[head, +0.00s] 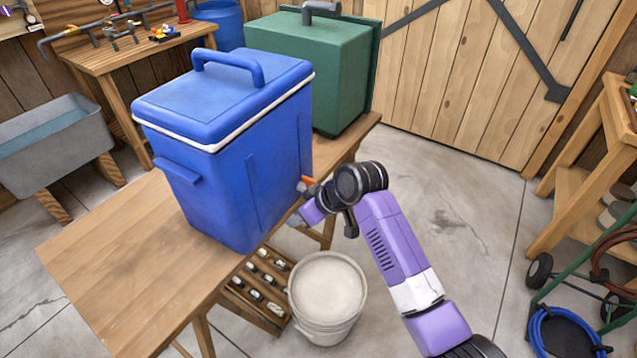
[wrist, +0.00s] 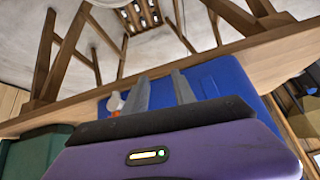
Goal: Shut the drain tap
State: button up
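The blue cooler (head: 235,140) stands on the wooden bench (head: 110,250), its lid closed. Its drain tap shows as a small orange handle (head: 309,182) low on its right side, partly hidden by my arm. My gripper (head: 294,219) is beside the tap, near the bench edge. In the wrist view, the two grey fingers of my gripper (wrist: 160,88) are apart, with the blue cooler (wrist: 215,76) behind them and nothing held between them. The orange tap handle (wrist: 116,103) lies just left of the left finger, outside the gap. Whether the tap is open cannot be told.
A white bucket (head: 326,325) stands on the floor below the tap side. A crate (head: 250,305) of small items sits beside it under the bench. A green box (head: 335,75) stands behind the cooler. A green cart (head: 535,300) stands at right. The central floor is clear.

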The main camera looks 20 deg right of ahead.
aim_at(313, 180)
jog(key=w+d+r+n+g+h, duration=0.15)
jog(key=w+d+r, duration=0.25)
jog(key=d+r, duration=0.6)
jog(key=shift+n+g, duration=0.25)
jog(key=shift+g, duration=0.2)
jog(key=w+a+f, duration=0.1)
jog(key=a+f, duration=0.1)
jog(key=f, duration=0.1)
jog(key=w+a+f, duration=0.1)
jog(key=f, duration=0.1)
jog(key=shift+w+a, duration=0.35)
grip_shut()
